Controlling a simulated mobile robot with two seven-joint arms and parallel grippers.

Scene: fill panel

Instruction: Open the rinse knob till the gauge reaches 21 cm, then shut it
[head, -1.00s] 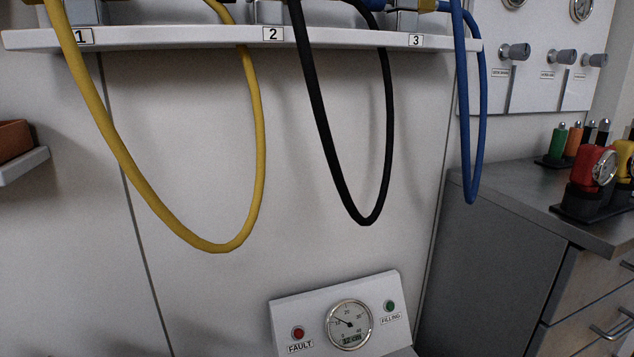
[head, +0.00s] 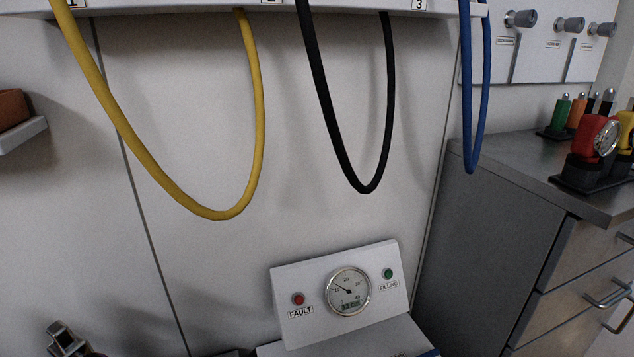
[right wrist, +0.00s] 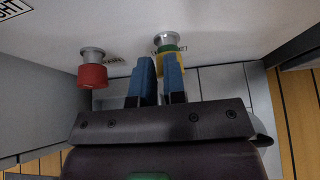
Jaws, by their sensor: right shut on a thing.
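The round gauge (head: 347,291) sits on a white slanted box low in the head view. Its needle points to the upper left; its small digital readout is too blurred to read. In the right wrist view, my right gripper (right wrist: 158,62) has its two blue fingers shut on a yellow-green knob (right wrist: 170,49) on a grey stem. The fingers partly hide the knob, and its label cannot be read. A red knob (right wrist: 92,77) stands left of the gripper, apart from it. My right gripper does not show in the head view. My left gripper is not in view.
The gauge box has a red FAULT lamp (head: 298,299) and a green FILLING lamp (head: 388,273). Yellow (head: 254,130), black (head: 330,110) and blue (head: 470,130) hoses hang above it. A grey cabinet (head: 500,215) stands at right. A metal fitting (head: 64,338) shows at bottom left.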

